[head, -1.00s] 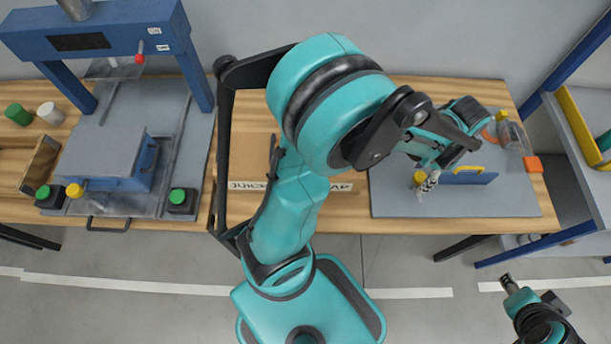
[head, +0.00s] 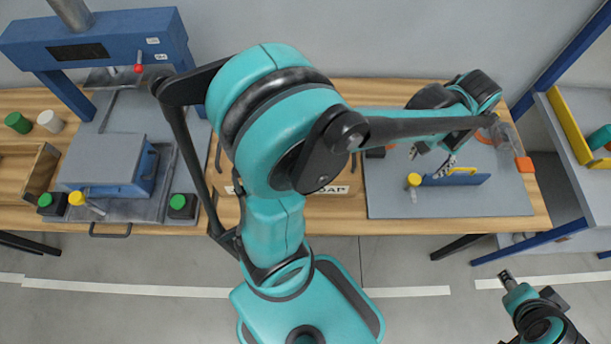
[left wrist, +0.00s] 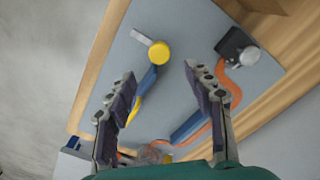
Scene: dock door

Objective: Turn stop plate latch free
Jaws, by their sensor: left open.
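The stop plate is a blue upright plate (head: 470,181) with a yellow handle, standing on a grey board (head: 390,200) on the bench. Its latch has a round yellow knob (head: 414,180) at the plate's left end, with a pale lever pointing toward the bench's front edge. In the left wrist view the yellow knob (left wrist: 159,53) and lever (left wrist: 142,37) lie just beyond my fingertips. My left gripper (head: 432,160) is open and empty, above and behind the plate; its fingers (left wrist: 160,72) spread either side of the plate's near part. My right arm's end (head: 506,277) shows small at lower right.
A clear container (head: 505,133) and an orange piece (head: 524,164) are at the board's right. A black block with a metal knob (left wrist: 240,50) and an orange strip (left wrist: 222,95) lie near the plate. A blue press (head: 100,40) stands left. The board's front is clear.

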